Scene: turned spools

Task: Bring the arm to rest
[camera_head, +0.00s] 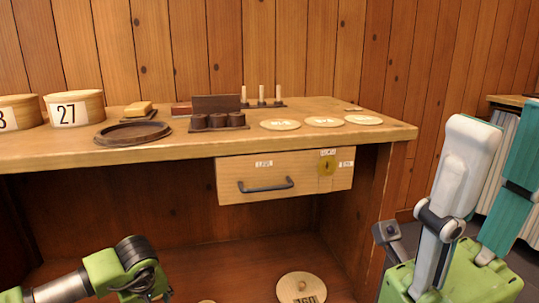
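No gripper fingers show in the head view. Part of my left arm, a silver and green link with a black joint, comes in at the lower left, below the bench top. Its gripper cannot be made out. At the right, white, grey and green links that look like my own stand beside the bench's right end. No fingertips show on them, and nothing held can be seen.
A round lid (302,287) lies below.

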